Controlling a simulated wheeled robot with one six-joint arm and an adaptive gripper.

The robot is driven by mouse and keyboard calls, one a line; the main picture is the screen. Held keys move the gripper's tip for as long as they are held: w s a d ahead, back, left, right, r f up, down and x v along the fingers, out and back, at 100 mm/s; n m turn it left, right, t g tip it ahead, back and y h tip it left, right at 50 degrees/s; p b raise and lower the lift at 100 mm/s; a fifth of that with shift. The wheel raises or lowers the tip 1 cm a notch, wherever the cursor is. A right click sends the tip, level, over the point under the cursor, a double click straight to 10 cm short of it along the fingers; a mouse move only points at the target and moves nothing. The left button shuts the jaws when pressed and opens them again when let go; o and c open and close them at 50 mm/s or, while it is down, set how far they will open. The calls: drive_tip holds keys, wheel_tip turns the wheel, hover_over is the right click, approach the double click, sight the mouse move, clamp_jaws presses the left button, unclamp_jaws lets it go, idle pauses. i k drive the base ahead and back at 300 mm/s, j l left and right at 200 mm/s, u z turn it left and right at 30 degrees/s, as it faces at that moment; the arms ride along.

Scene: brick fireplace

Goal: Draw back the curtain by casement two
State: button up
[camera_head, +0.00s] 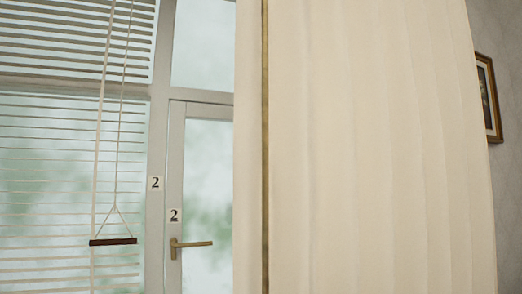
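A cream curtain (385,150) hangs over the right half of the view, in soft vertical folds. A narrow strip of curtain (248,150) hangs at its left edge, beside a thin brown vertical strip (265,150). Left of it is a white-framed casement (177,140) with a label "2" (174,215) and a brass handle (190,244) lying level. The curtain hides what is right of the casement's visible glass. Another "2" label (155,183) is on the post to the left. My gripper is not in view.
A white slatted blind (50,150) covers the window at left. A cord with a dark wooden bar (113,241) hangs in front of it. A framed picture (489,98) is on the grey wall at right, partly covered by the curtain.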

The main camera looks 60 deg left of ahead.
sight(361, 165)
drive_tip(key=u, duration=1.1)
